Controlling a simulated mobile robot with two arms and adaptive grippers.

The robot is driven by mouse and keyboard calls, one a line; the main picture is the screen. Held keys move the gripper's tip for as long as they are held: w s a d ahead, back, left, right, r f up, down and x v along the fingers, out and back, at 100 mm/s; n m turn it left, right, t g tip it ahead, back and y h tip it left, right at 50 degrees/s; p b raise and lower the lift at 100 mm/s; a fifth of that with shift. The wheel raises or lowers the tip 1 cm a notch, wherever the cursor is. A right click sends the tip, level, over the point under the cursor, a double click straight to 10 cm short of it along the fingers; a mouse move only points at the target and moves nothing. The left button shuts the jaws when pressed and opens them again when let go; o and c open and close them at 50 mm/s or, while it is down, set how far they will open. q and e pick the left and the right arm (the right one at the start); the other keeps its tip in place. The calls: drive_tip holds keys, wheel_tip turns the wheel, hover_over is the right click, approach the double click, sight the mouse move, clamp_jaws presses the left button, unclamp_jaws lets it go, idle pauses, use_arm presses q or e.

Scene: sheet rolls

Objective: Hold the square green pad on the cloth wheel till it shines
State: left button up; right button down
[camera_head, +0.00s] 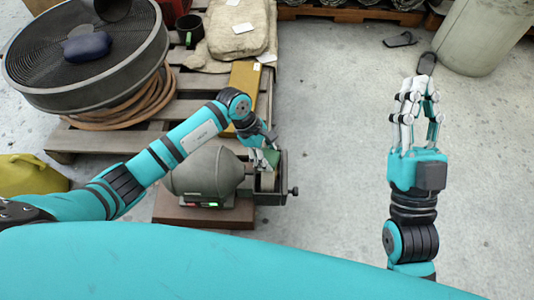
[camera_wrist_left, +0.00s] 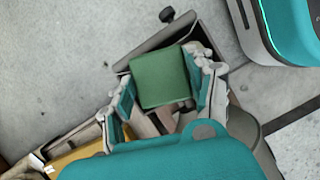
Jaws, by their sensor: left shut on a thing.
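The square green pad (camera_wrist_left: 160,76) is between the two fingers of my left gripper (camera_head: 264,152), which is shut on it. In the head view the green pad (camera_head: 271,157) sits at the top of the cloth wheel (camera_head: 267,181), at the right end of the grey bench machine (camera_head: 208,172). The pad looks very close to the wheel; I cannot tell whether they touch. The pad's underside is hidden.
The machine stands on a brown base (camera_head: 175,212) with a small green light. A pale bin (camera_head: 482,38) stands at the back right. The middle floor is clear.

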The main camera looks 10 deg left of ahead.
drive_tip(key=shift+w+f+g, duration=0.25)
drive_tip(key=shift+f+g, duration=0.05)
idle(0.6)
drive_tip(key=shift+w+a+f, duration=0.1)
drive_tip(key=shift+f, duration=0.15)
drive_tip(key=shift+w+f+g, duration=0.15)
drive_tip(key=shift+w+g, duration=0.05)
drive_tip(key=shift+g, duration=0.1)
idle(0.3)
drive_tip(key=shift+s+r+t+y, duration=0.3)
drive_tip(key=shift+s+r+t, duration=0.65)
drive_tip(key=shift+r, duration=0.2)
idle(1.6)
drive_tip(key=shift+w+f+g+h, duration=0.4)
drive_tip(key=shift+w+f+g, duration=0.2)
drive_tip(key=shift+f, duration=0.1)
idle(1.0)
drive_tip(key=shift+s+r+t, duration=0.3)
drive_tip(key=shift+r+t, duration=0.05)
drive_tip(key=shift+r, duration=0.1)
idle(0.5)
drive_tip(key=shift+s+r+y, duration=0.25)
drive_tip(key=shift+s+y, duration=0.15)
idle(0.5)
